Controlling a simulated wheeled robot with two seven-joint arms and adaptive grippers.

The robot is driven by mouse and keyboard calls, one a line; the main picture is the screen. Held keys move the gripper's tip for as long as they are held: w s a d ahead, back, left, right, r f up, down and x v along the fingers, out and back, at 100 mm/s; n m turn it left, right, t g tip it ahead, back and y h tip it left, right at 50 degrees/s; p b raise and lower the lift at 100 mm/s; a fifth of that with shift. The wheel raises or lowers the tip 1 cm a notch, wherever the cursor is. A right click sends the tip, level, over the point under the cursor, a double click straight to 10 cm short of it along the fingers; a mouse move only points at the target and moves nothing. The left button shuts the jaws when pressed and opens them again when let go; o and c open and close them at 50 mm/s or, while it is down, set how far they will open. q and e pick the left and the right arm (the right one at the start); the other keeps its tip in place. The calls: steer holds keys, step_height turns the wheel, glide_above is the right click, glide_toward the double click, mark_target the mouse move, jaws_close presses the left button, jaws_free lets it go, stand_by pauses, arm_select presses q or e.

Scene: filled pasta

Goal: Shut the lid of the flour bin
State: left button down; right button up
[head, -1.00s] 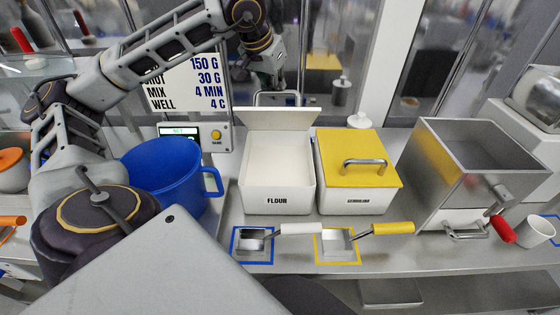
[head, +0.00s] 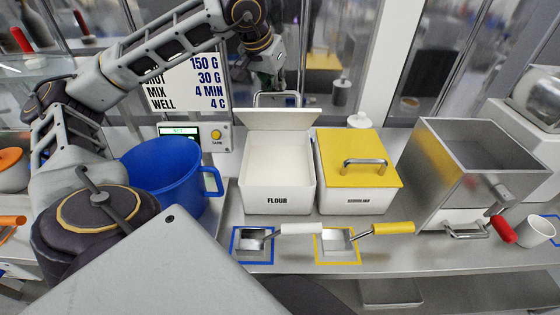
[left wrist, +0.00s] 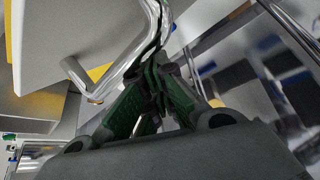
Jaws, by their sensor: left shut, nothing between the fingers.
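The white flour bin (head: 277,200) stands open on the counter, with FLOUR on its front. Its lid (head: 277,119) is raised at the back edge, and a steel handle (head: 277,97) shows just behind it. My left gripper (head: 277,85) is behind and above the lid, close to the handle. In the left wrist view, the green-padded fingers of my left gripper (left wrist: 157,75) are shut and empty. The curved handle (left wrist: 130,60) passes right beside the fingertips; whether they touch is unclear. The pale lid (left wrist: 90,30) fills the upper left there. My right gripper is not in view.
A yellow-lidded semolina bin (head: 355,150) stands close on the right. A blue jug (head: 165,180) is on the left. Two scoops, white-handled (head: 290,229) and yellow-handled (head: 385,229), lie in front. A recipe board (head: 190,85) and glass panels stand behind.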

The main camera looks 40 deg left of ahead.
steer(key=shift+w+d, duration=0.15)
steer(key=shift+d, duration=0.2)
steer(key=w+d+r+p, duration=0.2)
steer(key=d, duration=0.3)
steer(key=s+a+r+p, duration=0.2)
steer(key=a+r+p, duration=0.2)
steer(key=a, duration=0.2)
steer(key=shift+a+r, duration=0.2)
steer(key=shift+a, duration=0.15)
